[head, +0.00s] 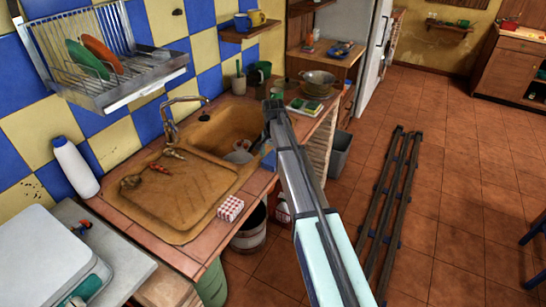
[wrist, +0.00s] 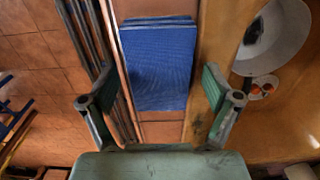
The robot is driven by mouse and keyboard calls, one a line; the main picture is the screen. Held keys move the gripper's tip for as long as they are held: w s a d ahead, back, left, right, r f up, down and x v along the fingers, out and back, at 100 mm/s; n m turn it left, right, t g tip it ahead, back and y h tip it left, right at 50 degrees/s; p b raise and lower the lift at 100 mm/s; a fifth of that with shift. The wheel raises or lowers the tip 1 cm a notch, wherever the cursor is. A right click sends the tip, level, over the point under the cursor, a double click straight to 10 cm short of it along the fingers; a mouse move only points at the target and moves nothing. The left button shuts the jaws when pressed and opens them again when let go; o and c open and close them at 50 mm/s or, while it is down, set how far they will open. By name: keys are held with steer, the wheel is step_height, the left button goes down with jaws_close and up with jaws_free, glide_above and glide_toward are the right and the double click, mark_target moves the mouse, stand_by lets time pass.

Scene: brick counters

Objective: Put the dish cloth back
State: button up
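A folded blue cloth, which looks like the dish cloth (wrist: 158,65), lies on the tiled counter strip between the sink's edge and the floor side. In the head view only a blue bit of the cloth (head: 268,160) shows beside my arm, which hides the rest. My gripper (wrist: 158,78) is open and empty in the wrist view, its two fingers apart on either side of the cloth, above it. It also shows end-on in the head view (head: 273,108), over the counter edge by the sink, where its fingers are hard to make out.
The sink (head: 225,125) holds a bowl and other items, with a faucet (head: 175,110) behind. A red-and-white checked block (head: 230,208) sits at the counter's front edge. A dish rack (head: 105,65) hangs on the wall at left. Dark rails (head: 390,200) lie on the floor.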

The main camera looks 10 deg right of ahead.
mark_target(273, 157)
steer(key=shift+r, duration=0.1)
step_height(273, 157, up, 12)
steer(key=b, duration=0.2)
stand_by(0.5)
steer(key=w+d+f+n+t+h+b, duration=0.2)
steer(key=d+f+n+t+h+b, duration=0.3)
steer(key=d+f, duration=1.25)
steer(key=s+a+f+n+g+y+p, duration=0.1)
steer(key=s+a+f+g+y, duration=0.15)
steer(key=s+a+f, duration=0.75)
steer(key=s+a+f+g+y+p, duration=0.15)
steer(key=s+f+g, duration=0.25)
steer(key=s+f, duration=1.35)
steer(key=s+a+f+g, duration=0.1)
steer(key=s+a, duration=0.1)
steer(key=s, duration=0.9)
steer(key=s+a+f+n+g+p, duration=0.1)
steer(key=s+a+f+g, duration=0.1)
steer(key=s, duration=1)
steer(key=s+a+f+g+y+p, duration=0.1)
steer(key=s+a+f+g, duration=0.1)
steer(key=s, duration=1)
steer(key=shift+s+f+n, duration=0.2)
steer(key=shift+n, duration=0.2)
